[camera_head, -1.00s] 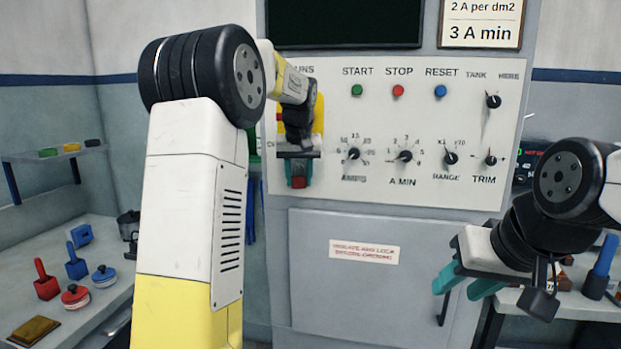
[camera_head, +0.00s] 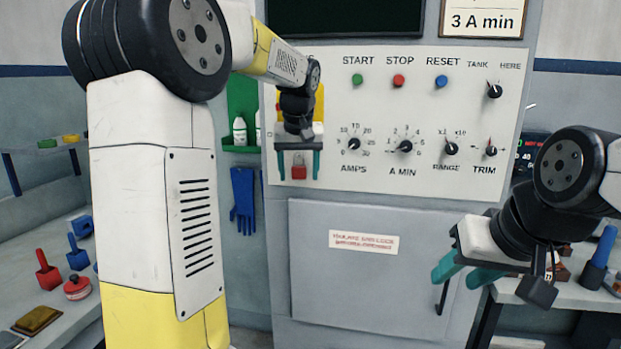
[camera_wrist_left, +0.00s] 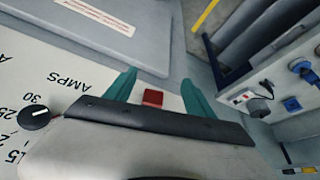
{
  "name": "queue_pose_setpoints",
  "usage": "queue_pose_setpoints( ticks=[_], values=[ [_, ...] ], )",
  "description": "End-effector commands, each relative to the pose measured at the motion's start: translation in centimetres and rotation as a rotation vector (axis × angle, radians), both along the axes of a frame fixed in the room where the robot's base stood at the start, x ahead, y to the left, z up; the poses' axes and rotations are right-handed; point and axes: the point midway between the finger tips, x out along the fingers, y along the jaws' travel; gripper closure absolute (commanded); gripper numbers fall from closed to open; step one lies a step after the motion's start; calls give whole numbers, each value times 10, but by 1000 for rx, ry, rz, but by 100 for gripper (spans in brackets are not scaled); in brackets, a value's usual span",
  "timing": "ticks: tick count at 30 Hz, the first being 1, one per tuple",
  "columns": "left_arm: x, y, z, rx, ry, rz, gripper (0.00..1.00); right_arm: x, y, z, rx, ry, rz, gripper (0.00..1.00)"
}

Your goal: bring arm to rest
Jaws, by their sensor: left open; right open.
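My left gripper (camera_head: 298,164) is in front of the upper left of the control panel (camera_head: 466,120), with its two teal fingers apart. My right gripper (camera_head: 462,274) is open and empty at the lower right, in front of the cabinet. My left arm hides part of the left side.
The left bench (camera_head: 60,318) holds red and blue tools. Blue gloves (camera_head: 244,200) and a green shelf with bottles (camera_head: 240,130) are on the wall left of the cabinet door (camera_head: 350,275). A blue-handled tool (camera_head: 600,255) stands on the right bench.

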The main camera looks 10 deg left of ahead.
Motion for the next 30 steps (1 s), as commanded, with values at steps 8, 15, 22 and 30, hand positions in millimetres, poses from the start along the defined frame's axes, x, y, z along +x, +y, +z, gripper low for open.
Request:
queue_pose_setpoints(
  ticks=[8, 15, 22, 30],
  values=[
    [-49, -11, 0, 0, 1, -1, 37, 0, 0, 0, 0, 0, 0, 58],
    [-78, -10, 0, -22, -4, -21, 37, 0, 0, 0, 0, 0, 0, 58],
    [-170, -9, -10, -114, -53, -154, 37, 0, 0, 0, 0, 0, 0, 58],
    [-262, -23, -45, -150, -142, -284, 37, 0, 0, 0, 0, 0, 0, 58]
  ],
)
